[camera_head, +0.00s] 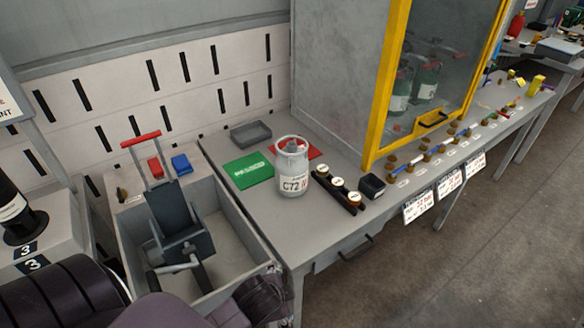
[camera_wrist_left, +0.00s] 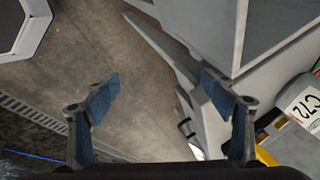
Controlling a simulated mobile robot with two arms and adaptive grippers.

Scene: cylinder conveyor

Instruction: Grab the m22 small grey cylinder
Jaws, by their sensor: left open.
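A small light grey cylinder (camera_head: 291,167) with a collar stands upright on the grey bench (camera_head: 252,202) in the head view. Its white label starts with C72; I cannot read an m22 on it. Part of a pale cylinder (camera_wrist_left: 300,98) with a C72 label shows at the right edge of the left wrist view. My right gripper is not in view.
A green mat (camera_head: 248,171) and a grey tray (camera_head: 250,133) lie near the cylinder. A black rack with round caps (camera_head: 338,189) stands close on its right. A yellow-framed cabinet (camera_head: 386,85) rises behind. A grey bin (camera_head: 226,217) holds a dark red-handled trolley (camera_head: 176,212).

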